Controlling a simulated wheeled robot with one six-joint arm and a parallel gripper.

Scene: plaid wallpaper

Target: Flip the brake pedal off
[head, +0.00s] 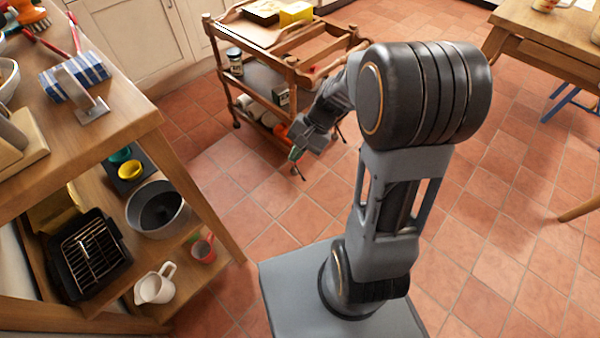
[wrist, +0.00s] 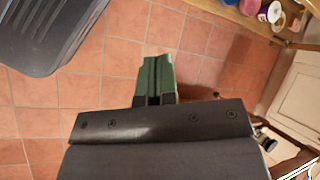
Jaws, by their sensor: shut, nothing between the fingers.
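A wooden trolley (head: 262,88) with shelves stands on the tiled floor at the back, ahead of my arm. I cannot make out a brake pedal in either view; the trolley's lower right part is hidden behind my arm. My gripper (head: 294,154) hangs over the floor in front of the trolley, pointing down, apart from it. In the wrist view the green fingers of my gripper (wrist: 156,62) are together with nothing between them, over bare tiles.
A wooden table (head: 150,122) with a lower shelf of pots and a black grill pan (head: 88,250) stands at left. Cabinets (head: 130,40) stand behind the trolley. Another table (head: 545,22) is at the upper right.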

